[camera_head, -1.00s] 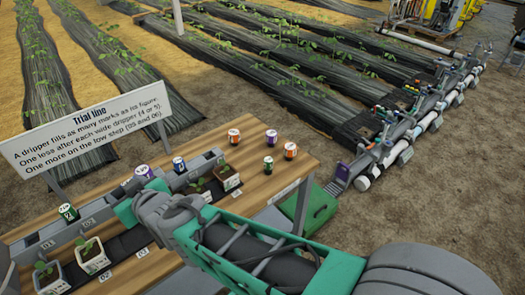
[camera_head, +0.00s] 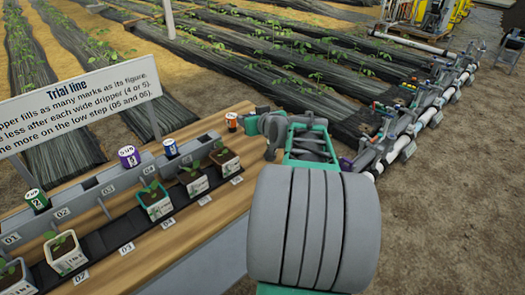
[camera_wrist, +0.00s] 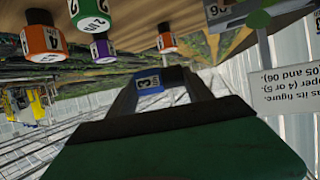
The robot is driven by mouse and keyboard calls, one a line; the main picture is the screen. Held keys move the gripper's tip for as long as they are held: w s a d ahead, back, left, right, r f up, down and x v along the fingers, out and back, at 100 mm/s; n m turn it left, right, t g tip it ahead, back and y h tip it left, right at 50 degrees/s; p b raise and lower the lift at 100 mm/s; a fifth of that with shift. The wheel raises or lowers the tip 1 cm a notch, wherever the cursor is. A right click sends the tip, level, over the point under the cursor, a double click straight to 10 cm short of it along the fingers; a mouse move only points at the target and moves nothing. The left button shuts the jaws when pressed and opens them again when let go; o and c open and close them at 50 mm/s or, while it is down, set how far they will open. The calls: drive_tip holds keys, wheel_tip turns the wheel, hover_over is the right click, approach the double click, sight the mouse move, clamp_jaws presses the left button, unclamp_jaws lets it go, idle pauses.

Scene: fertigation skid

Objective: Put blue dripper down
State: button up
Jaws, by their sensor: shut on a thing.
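A blue dripper (camera_wrist: 173,76) with a white figure label sits between the fingertips of my gripper (camera_wrist: 160,84) in the wrist view. In the head view my gripper (camera_head: 257,123) is at the far right part of the bench, close to an orange dripper (camera_head: 231,121); the held dripper cannot be made out there. The wrist view, upside down, shows two orange drippers, a purple dripper (camera_wrist: 103,49) and a green dripper (camera_wrist: 90,16) standing on the wood, apart from the held one. Another blue dripper (camera_head: 170,147) stands in the grey rail (camera_head: 88,184).
The rail also carries a purple dripper (camera_head: 128,156) and a green dripper (camera_head: 36,199). Potted seedlings (camera_head: 156,202) stand along the black strip in front. The Trial line sign (camera_head: 75,105) rises behind the bench (camera_head: 192,132). A pipe manifold (camera_head: 410,125) lies at right.

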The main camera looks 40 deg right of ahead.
drive_tip(key=s+d+f, duration=0.2)
drive_tip(key=d, duration=0.3)
drive_tip(key=shift+h, duration=0.3)
wheel_tip(320, 180, down, 9)
drive_tip(key=shift+f+b, duration=0.1)
drive_tip(key=shift+b, duration=0.9)
drive_tip(key=shift+f, duration=0.25)
drive_tip(key=o, duration=1.5)
drive_tip(key=shift+c, duration=0.2)
drive_tip(key=shift+r, duration=0.15)
